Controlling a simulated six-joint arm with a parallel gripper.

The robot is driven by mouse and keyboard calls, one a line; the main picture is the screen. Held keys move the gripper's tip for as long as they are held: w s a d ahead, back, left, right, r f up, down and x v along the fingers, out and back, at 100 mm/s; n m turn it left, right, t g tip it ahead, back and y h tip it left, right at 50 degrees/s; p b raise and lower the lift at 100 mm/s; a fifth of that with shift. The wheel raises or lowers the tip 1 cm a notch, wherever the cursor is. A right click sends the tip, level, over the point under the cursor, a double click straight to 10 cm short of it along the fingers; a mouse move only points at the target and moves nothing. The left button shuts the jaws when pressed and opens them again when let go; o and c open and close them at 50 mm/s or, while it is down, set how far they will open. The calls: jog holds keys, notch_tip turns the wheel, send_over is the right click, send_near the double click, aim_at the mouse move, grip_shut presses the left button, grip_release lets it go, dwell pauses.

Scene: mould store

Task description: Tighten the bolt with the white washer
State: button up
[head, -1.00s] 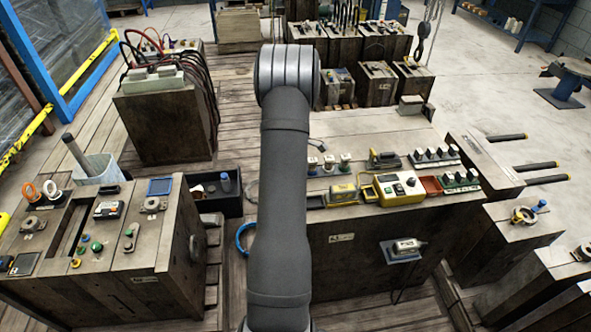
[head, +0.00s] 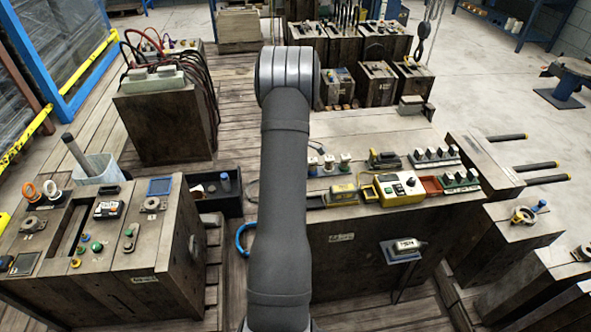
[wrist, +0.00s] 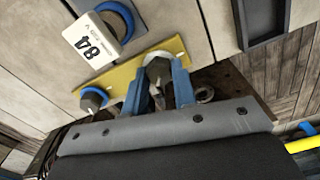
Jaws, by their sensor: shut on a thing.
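In the wrist view, my gripper (wrist: 160,90) has its blue fingers shut on the sides of a grey bolt head (wrist: 158,68) on a yellow plate (wrist: 118,74). A pale rim shows at the far side of this bolt, seemingly the white washer; most of it is hidden by the fingers and the head. A second grey bolt (wrist: 92,98) with a blue washer stands at the left end of the plate, apart from the fingers. In the head view my own arm hides the gripper and the plate.
In the head view, a cluttered bench (head: 345,240) stands right of my arm and a wooden block (head: 150,240) left.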

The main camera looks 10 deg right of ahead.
jog(key=m, duration=0.5)
jog(key=shift+m, duration=0.3)
jog(key=m, duration=1.1)
jog(key=shift+m, duration=0.4)
jog(key=m, duration=0.6)
jog(key=shift+r, duration=0.1)
jog(key=m, duration=0.7)
jog(key=shift+w+m, duration=0.1)
jog(key=shift+m, duration=0.2)
jog(key=m, duration=1)
jog(key=shift+m, duration=2.4)
